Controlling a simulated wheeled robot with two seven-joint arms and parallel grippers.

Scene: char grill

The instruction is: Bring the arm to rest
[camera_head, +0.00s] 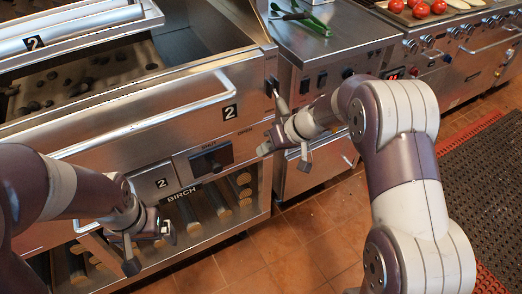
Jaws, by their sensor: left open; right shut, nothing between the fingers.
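My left gripper (150,243) hangs at the lower left, open and empty, in front of the grill's lower front. My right gripper (279,103) is shut with nothing held. My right arm (408,165) reaches in from the lower right, bent at the elbow. My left arm (75,190) comes in from the left.
The steel char grill (150,118) has a long front handle (150,120) and a birch wood rack below. Tiled floor (295,250) is open between the arms, with a dark mat (490,170) at right.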

